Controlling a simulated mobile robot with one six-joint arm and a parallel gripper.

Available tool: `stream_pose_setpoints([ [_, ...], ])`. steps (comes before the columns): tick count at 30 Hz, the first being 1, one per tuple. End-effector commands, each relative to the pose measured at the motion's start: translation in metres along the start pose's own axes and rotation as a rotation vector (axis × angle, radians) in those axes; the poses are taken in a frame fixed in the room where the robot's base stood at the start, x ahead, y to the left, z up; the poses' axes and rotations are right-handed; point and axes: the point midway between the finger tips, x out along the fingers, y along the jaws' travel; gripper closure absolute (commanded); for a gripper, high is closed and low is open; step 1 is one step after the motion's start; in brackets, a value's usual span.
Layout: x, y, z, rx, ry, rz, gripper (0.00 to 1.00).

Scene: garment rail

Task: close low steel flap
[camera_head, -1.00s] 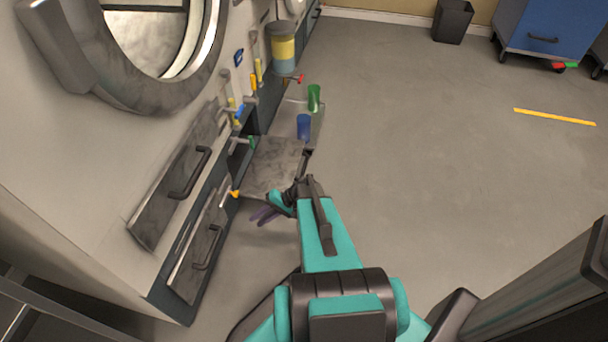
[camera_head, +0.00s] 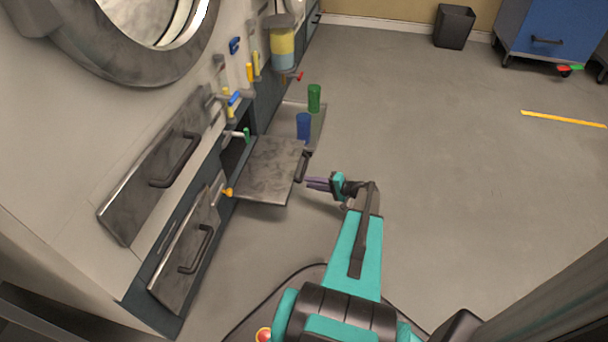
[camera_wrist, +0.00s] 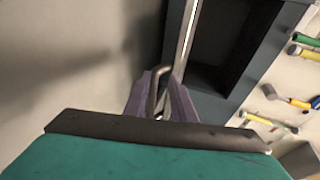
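A grey steel flap (camera_head: 268,168) hangs open, roughly level, out from the low part of the machine front. Its dark bar handle (camera_head: 302,166) is on the outer edge. My gripper (camera_head: 308,183) is just outside that edge, near the handle's front end, pointing left at it. In the wrist view the flap (camera_wrist: 187,38) shows nearly edge-on. Its handle (camera_wrist: 154,88) appears between my two purple fingers (camera_wrist: 160,97), which stand apart. I cannot tell whether they touch the handle. A dark open compartment (camera_wrist: 225,45) shows beyond the flap.
A blue cup (camera_head: 303,125) and a green cup (camera_head: 314,98) stand on another open shelf (camera_head: 318,120) behind the flap. Two closed steel fronts with handles, upper (camera_head: 150,175) and lower (camera_head: 185,255), are at the left.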

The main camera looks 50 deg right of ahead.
Motion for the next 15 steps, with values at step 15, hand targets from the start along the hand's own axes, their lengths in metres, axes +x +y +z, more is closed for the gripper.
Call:
stream_pose_setpoints([
  [15,-0.049,0.021,-0.062,-0.010,0.152,-0.097,0.77],
])
